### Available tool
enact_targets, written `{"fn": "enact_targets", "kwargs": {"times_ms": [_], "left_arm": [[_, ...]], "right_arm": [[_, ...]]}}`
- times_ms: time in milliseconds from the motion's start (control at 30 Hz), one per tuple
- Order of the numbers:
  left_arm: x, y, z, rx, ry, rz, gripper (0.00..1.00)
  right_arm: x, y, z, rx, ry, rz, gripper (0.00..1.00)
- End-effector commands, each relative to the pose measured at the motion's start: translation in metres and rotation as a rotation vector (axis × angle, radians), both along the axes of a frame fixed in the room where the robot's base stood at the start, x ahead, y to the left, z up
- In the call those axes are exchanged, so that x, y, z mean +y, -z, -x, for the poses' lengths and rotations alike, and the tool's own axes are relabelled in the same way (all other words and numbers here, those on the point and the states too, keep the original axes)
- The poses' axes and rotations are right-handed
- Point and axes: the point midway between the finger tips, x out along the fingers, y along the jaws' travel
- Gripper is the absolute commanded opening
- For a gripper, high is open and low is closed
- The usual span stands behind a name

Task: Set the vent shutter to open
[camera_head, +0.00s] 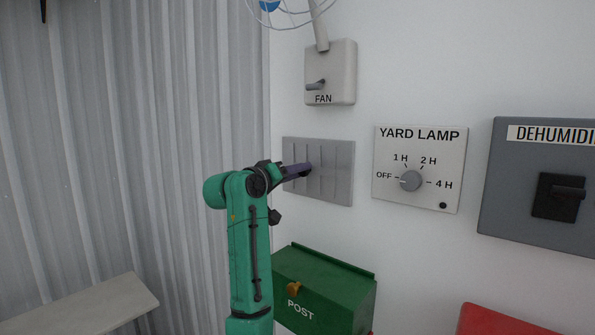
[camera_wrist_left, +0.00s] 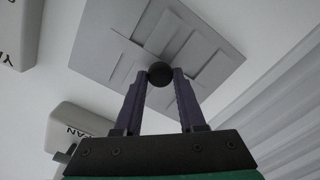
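The vent shutter (camera_head: 330,172) is a grey slatted plate on the white wall, below the fan switch. In the left wrist view the plate (camera_wrist_left: 115,60) fills the upper middle, with overlapping flat slats. A round black knob (camera_wrist_left: 160,73) stands out from it. My left gripper (camera_head: 308,170) reaches the plate from the left; its two purple fingers show in the left wrist view (camera_wrist_left: 160,80). The fingertips lie on both sides of the knob, which fills the gap between them. In the head view the knob is hidden by the fingers. My right gripper is not in view.
The fan switch box (camera_head: 343,72) is above the shutter, the yard lamp dial panel (camera_head: 420,150) to its right, then a grey dehumidifier panel (camera_head: 510,205). A green post box (camera_head: 330,283) is below. Corrugated wall (camera_head: 110,140) and a pale bench (camera_head: 90,305) are left.

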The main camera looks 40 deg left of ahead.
Motion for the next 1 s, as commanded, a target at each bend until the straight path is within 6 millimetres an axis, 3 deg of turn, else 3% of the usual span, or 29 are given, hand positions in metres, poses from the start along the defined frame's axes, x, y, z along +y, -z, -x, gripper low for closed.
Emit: {"fn": "enact_targets", "kwargs": {"times_ms": [33,67,100,1000], "left_arm": [[-0.0001,-0.0002,0.0,-0.001,0.001,0.0,0.15],[-0.0001,-0.0002,0.0,-0.001,0.001,0.0,0.04],[-0.0002,-0.0001,0.0,-0.001,0.001,0.0,0.0],[-0.0008,-0.0004,-0.0002,-0.001,0.003,0.001,0.0]], "right_arm": [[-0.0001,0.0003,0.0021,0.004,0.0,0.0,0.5],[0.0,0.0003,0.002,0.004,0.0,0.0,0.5],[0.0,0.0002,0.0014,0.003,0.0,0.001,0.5],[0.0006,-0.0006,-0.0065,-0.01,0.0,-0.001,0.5]]}}
